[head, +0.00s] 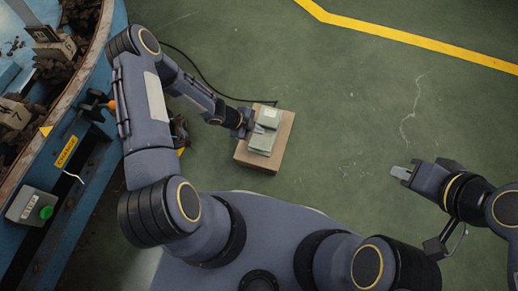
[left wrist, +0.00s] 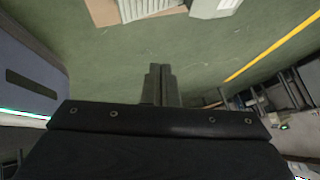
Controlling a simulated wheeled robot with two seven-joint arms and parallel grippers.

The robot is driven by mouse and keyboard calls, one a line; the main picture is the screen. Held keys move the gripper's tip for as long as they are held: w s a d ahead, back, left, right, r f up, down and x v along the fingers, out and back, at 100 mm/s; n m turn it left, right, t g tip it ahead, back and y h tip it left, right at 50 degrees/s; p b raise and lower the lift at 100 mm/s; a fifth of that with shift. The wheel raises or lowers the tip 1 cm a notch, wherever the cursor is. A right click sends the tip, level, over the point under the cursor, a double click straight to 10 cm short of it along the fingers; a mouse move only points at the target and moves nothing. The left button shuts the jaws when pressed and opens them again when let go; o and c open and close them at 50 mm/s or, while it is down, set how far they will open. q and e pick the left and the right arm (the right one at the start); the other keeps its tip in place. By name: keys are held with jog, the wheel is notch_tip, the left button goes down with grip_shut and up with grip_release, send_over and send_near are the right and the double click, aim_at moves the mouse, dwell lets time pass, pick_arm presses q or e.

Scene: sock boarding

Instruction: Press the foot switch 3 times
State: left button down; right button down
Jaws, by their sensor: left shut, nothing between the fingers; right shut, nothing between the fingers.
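The foot switch (head: 265,132) is a grey-white pedal unit on a tan board (head: 284,148) on the green floor, in the middle of the head view. My left gripper (head: 246,124) is shut and empty at the left side of the switch. From above I cannot tell whether it touches it. In the left wrist view the shut left fingers (left wrist: 160,70) point over green floor, and parts of the switch (left wrist: 150,8) and the board (left wrist: 102,12) show at the top edge. My right gripper (head: 402,173) is shut and empty over open floor, well right of the switch.
A black cable (head: 205,78) runs from the board up and left across the floor. A yellow floor line (head: 420,40) crosses the upper right. The floor right of the board is clear.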

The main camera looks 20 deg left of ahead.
pick_arm(q)
jog(key=shift+f, duration=0.1)
jog(key=b, duration=0.6)
send_near(264, 148)
jog(key=w+d+f, duration=0.1)
jog(key=w+d, duration=0.1)
jog(key=d, duration=0.1)
jog(key=shift+f, duration=0.4)
jog(key=shift+s+f+b, duration=0.1)
jog(key=shift+f+b, duration=0.55)
jog(key=shift+b, duration=0.1)
dwell(0.5)
jog(key=shift+s+f+b, duration=0.1)
jog(key=shift+f+b, duration=0.3)
jog(key=shift+b, duration=0.15)
